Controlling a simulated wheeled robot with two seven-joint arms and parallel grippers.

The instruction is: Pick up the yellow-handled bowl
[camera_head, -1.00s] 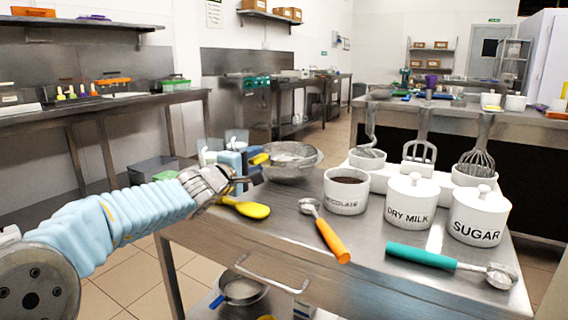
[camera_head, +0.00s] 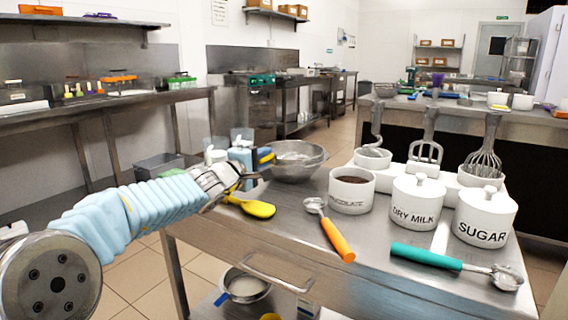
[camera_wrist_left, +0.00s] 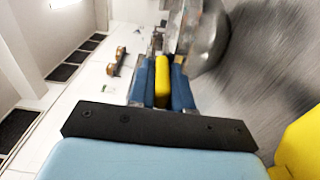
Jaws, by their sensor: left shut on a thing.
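The yellow-handled bowl (camera_head: 301,164) is a round grey metal bowl at the left back of the steel table in the head view. Its yellow handle (camera_head: 266,156) points left. My left gripper (camera_head: 258,162) is shut on this handle, at the bowl's left side. In the left wrist view the yellow handle (camera_wrist_left: 162,84) lies between the two blue fingers of the left gripper (camera_wrist_left: 162,92), with part of the metal bowl (camera_wrist_left: 209,42) beyond. I cannot tell whether the bowl is clear of the tabletop. My right gripper is not in view.
A yellow spoon (camera_head: 257,208) lies just below the gripper on the steel table (camera_head: 290,240). The chocolate jar (camera_head: 351,196) stands right of the bowl, with dry milk (camera_head: 416,208) and sugar (camera_head: 484,222) jars beyond. Orange (camera_head: 337,240) and teal (camera_head: 427,257) handled scoops lie in front.

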